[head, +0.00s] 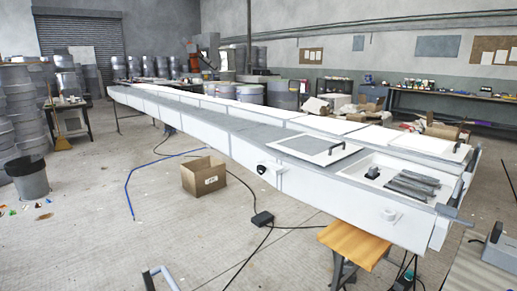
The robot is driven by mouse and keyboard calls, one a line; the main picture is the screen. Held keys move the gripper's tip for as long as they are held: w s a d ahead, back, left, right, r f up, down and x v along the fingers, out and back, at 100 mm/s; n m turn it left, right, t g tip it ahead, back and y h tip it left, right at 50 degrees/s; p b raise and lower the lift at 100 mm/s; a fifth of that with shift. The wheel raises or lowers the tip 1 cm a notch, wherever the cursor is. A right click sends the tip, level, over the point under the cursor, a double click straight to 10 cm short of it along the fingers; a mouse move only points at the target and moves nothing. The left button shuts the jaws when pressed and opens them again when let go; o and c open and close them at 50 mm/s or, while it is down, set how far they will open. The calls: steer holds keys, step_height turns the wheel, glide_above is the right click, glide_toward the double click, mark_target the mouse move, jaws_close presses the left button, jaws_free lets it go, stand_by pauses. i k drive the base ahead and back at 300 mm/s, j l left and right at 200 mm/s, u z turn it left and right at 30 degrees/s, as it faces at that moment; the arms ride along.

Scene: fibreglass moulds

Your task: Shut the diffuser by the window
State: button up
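I cannot make out anything that is clearly a diffuser, and no window shows in the head view. A long white mould-like body (185,117) runs from the back left to the front right. A flat panel (312,148) with a grey centre and a dark handle lies on its top near the front. Beside it is an open recess holding several dark grey bars (413,185) and a small dark block (372,173). A round black fitting (261,169) is on its near side. My gripper is not in view.
A cardboard box (204,175), a black cable box (262,218) and a blue hose (129,190) lie on the floor. A wooden-topped stool (354,243) stands under the front end. Drums and a grey bin (28,178) are at left.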

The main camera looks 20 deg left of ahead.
mark_target(321, 150)
steer(key=u, duration=0.55)
steer(key=i+j+z, duration=0.3)
steer(key=i+j, duration=0.35)
steer(key=i, duration=0.1)
